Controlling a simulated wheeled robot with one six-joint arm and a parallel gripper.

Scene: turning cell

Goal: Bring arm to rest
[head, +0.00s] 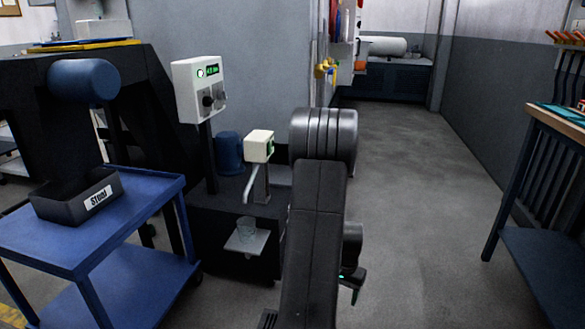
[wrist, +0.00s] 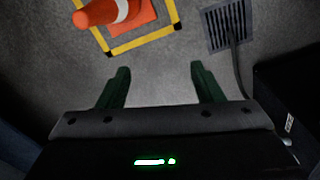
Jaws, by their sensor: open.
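My gripper (wrist: 158,82) shows in the wrist view with its two dark green fingers spread apart. It is open, and nothing is between the fingers. It points toward the bare grey floor. In the head view my arm stands in the middle foreground, and the gripper is mostly hidden behind it; only a small dark part with a green light shows at its lower right.
A blue cart (head: 148,207) bears a black bin (head: 62,207) labelled Steel. A glass (head: 246,227) stands on a small shelf. A workbench (head: 540,122) is at right. In the wrist view are an orange cone (wrist: 100,12) and floor grate (wrist: 226,26). The aisle is clear.

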